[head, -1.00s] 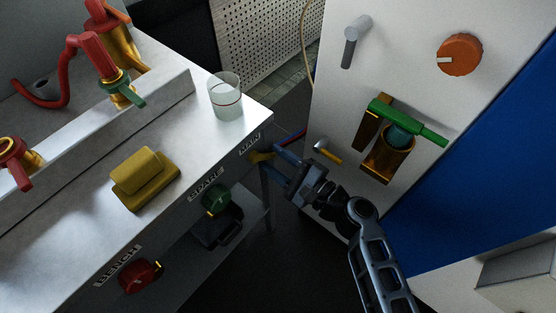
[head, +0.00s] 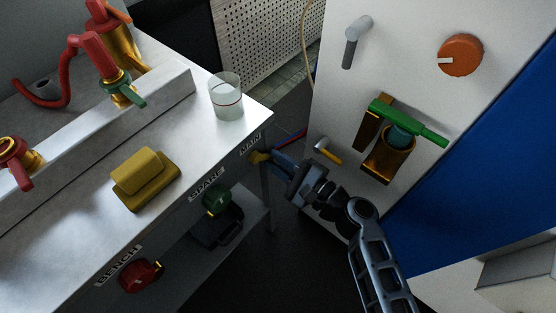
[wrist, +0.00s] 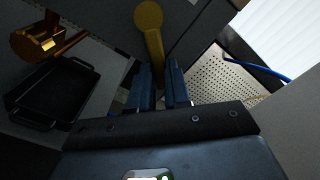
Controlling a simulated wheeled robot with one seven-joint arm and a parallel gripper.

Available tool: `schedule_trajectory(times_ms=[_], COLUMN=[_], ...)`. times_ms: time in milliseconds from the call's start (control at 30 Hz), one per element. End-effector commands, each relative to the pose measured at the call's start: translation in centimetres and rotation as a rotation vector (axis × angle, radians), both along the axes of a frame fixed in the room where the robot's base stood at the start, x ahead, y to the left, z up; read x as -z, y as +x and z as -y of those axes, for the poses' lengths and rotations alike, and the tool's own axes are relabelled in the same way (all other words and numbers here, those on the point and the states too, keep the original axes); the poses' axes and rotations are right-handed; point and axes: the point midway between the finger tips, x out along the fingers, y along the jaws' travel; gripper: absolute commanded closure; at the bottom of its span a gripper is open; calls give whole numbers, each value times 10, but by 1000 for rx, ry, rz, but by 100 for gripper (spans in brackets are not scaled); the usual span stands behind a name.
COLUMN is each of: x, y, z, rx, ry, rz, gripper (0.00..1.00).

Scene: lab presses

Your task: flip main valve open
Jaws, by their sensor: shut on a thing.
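The main valve (head: 257,157) is a yellow lever on the bench's front panel, below the MAIN label (head: 250,145). In the wrist view its yellow handle (wrist: 153,42) hangs from a round hub and runs down between my fingers. My gripper (head: 273,159) reaches it from the right in the head view, with blue fingers shut on the handle. In the wrist view the fingers (wrist: 159,85) stand on both sides of the handle's lower end. The fingertips partly hide the valve in the head view.
The green spare valve (head: 215,199) and red bench valve (head: 141,276) sit along the same panel. A black tray (head: 217,228) lies on the lower shelf. A glass beaker (head: 226,98) stands near the bench corner. A white cabinet (head: 330,95) stands to the right.

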Motion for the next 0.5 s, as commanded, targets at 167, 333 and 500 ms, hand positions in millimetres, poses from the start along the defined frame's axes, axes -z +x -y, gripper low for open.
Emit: schedule_trajectory(times_ms=[167, 333, 500], x=[0, 0, -3], y=[0, 1, 4], z=[0, 1, 4], rx=[-1, -1, 1], ry=[-3, -23, -77], rz=[3, 31, 101], gripper=[100, 100, 100])
